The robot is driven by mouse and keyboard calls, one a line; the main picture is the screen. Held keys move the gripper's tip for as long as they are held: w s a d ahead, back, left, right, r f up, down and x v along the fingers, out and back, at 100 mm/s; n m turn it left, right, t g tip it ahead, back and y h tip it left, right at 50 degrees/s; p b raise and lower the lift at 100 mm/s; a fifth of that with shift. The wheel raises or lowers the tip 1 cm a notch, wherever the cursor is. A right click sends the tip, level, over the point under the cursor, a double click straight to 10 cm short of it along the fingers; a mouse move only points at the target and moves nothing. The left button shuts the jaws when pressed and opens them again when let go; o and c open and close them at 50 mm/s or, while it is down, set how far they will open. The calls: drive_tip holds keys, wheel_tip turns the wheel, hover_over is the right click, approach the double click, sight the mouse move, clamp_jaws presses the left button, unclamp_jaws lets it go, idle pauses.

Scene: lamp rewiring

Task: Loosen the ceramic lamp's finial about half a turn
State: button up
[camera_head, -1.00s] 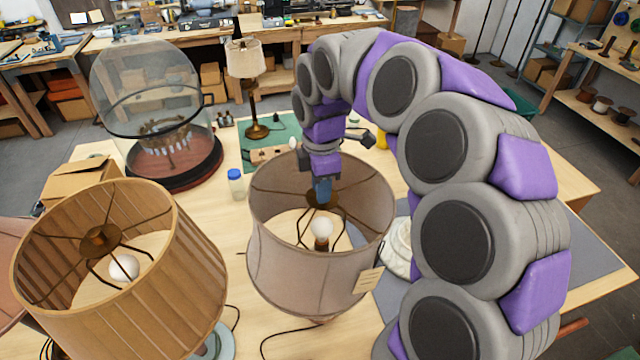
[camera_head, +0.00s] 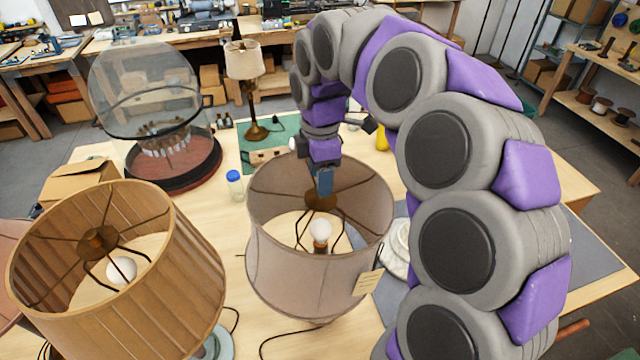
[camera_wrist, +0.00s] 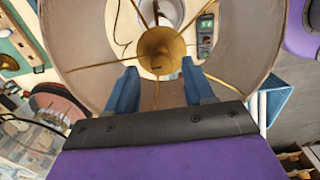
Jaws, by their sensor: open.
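The lamp under my gripper has a grey-beige drum shade (camera_head: 275,270) with a paper tag; its base is mostly hidden, so I cannot see whether it is ceramic. A brass hub (camera_head: 322,203) sits on thin arms across the shade's top, above a white bulb (camera_head: 320,231). In the wrist view the round brass hub (camera_wrist: 160,50) lies between and just beyond the blue fingertips. A separate finial is hard to make out on it. My gripper (camera_head: 322,182) points down over the hub, open; it also shows in the wrist view (camera_wrist: 158,76), with gaps on both sides.
A pleated wooden-coloured lampshade (camera_head: 110,270) stands at the left. A glass dome (camera_head: 145,100), a small lamp (camera_head: 245,65) and a blue-capped jar (camera_head: 235,186) stand behind. A dark cord lies on the front of the table. A multimeter (camera_wrist: 205,35) shows in the wrist view.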

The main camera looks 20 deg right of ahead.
wheel_tip(320, 180, up, 14)
drive_tip(key=p, duration=0.2)
idle(0.4)
idle(0.4)
drive_tip(key=s+f+m+g, duration=0.1)
drive_tip(key=s+f+m, duration=0.85)
drive_tip(key=s, duration=0.55)
drive_tip(key=s+f+m+g, duration=0.1)
drive_tip(key=s+f+m, duration=0.8)
drive_tip(key=s, duration=0.7)
wheel_tip(320, 180, down, 26)
drive_tip(key=b, duration=2.4)
drive_tip(key=shift+r+b, duration=0.15)
drive_tip(key=shift+b, duration=0.15)
